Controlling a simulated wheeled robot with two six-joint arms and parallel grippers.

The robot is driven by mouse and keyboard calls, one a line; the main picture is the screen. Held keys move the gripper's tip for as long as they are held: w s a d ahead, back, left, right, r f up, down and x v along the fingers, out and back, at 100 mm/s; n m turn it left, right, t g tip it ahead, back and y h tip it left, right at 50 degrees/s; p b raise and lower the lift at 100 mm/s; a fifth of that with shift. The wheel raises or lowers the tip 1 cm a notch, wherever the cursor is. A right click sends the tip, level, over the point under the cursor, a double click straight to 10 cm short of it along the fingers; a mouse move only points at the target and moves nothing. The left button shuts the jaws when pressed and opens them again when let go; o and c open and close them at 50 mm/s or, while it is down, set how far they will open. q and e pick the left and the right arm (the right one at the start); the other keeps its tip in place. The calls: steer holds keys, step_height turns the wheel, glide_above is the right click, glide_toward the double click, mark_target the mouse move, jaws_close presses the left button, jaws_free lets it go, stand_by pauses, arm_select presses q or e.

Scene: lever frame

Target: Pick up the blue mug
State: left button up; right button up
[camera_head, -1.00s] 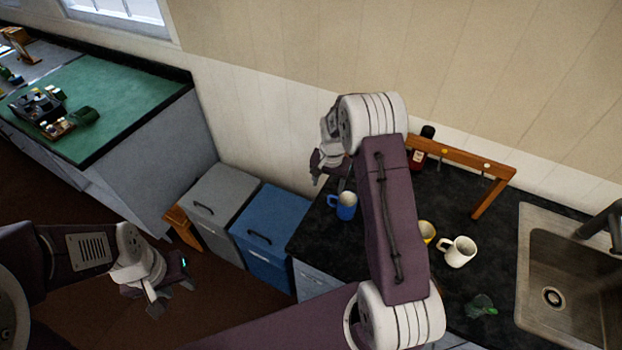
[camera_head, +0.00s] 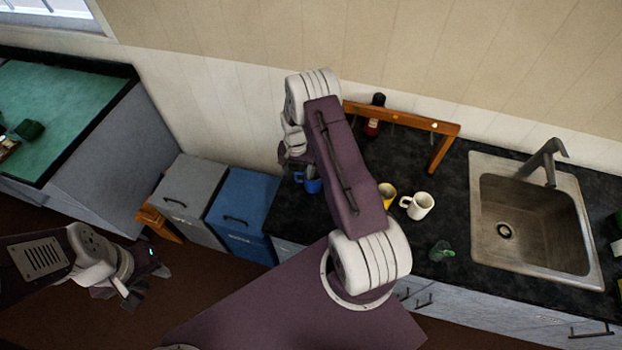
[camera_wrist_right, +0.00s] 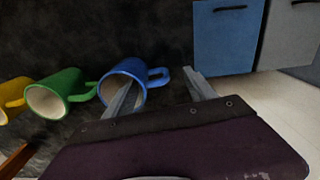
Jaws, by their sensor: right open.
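The blue mug (camera_head: 313,186) stands on the dark counter at its left end, partly hidden by my right arm. It also shows in the right wrist view (camera_wrist_right: 113,86), with its mouth facing the camera and its handle to the right. My right gripper (camera_wrist_right: 162,90) is open. Its left finger overlaps the mug's mouth and seems to reach inside. Its right finger is beyond the handle, so the handle side lies between the fingers. In the head view the right gripper is mostly hidden at the mug. My left gripper (camera_head: 148,282) is open and empty, over the floor at the lower left.
A green mug (camera_wrist_right: 58,95) and a yellow mug (camera_wrist_right: 13,97) stand beside the blue one. A white mug (camera_head: 418,206), a wooden frame (camera_head: 420,124), a dark bottle (camera_head: 374,116) and a sink (camera_head: 530,222) are further right. Blue and grey cabinets (camera_head: 243,213) adjoin the counter.

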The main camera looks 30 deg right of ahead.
mark_target(300, 181)
steer(key=f, duration=0.1)
steer(key=f+p, duration=0.1)
steer(key=f, duration=0.1)
steer(key=shift+s+d+f+p, duration=0.15)
steer(key=shift+s+f+p, duration=0.2)
steer(key=shift+f+p, duration=0.05)
steer(key=shift+w+f, duration=0.25)
steer(key=shift+f, duration=0.15)
steer(key=shift+s+r, duration=0.1)
steer(key=shift+s, duration=0.05)
steer(key=c, duration=0.8)
jaws_close()
steer(key=shift+r, duration=0.25)
step_height(300, 181, up, 9)
steer(key=b, duration=0.3)
steer(key=shift+r, duration=0.25)
